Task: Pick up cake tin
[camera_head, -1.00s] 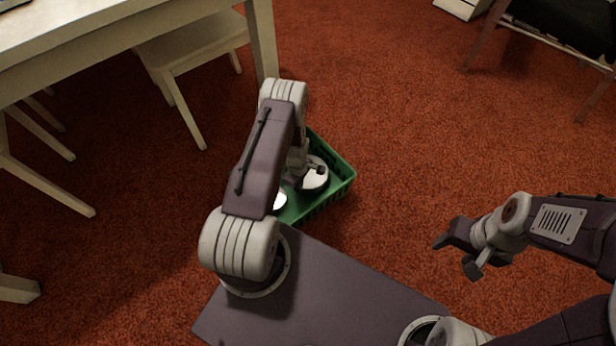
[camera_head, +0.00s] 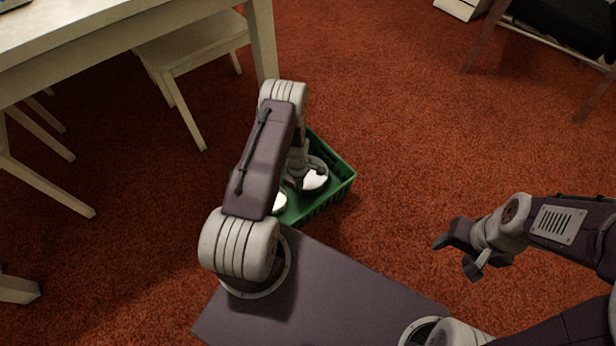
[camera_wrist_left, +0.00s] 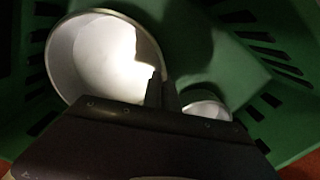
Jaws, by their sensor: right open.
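The cake tin (camera_head: 315,182) is a round, shallow pan with a grey rim and a bright inside, within the green crate. It is large at the left of the left wrist view (camera_wrist_left: 98,55). My left gripper (camera_head: 299,178) reaches down into the crate. In the left wrist view its dark fingers (camera_wrist_left: 163,92) are close together across the tin's right rim and look shut on it. The tin's near edge is hidden behind the gripper body. My right gripper (camera_head: 458,258) is open and empty above the carpet at the right.
The green crate (camera_head: 335,196) stands on the red carpet beside my base. A second, smaller white round thing (camera_head: 279,201) lies in it, also in the left wrist view (camera_wrist_left: 206,108). A white table (camera_head: 100,45) and chair (camera_head: 195,50) stand at the upper left. The carpet right of the crate is clear.

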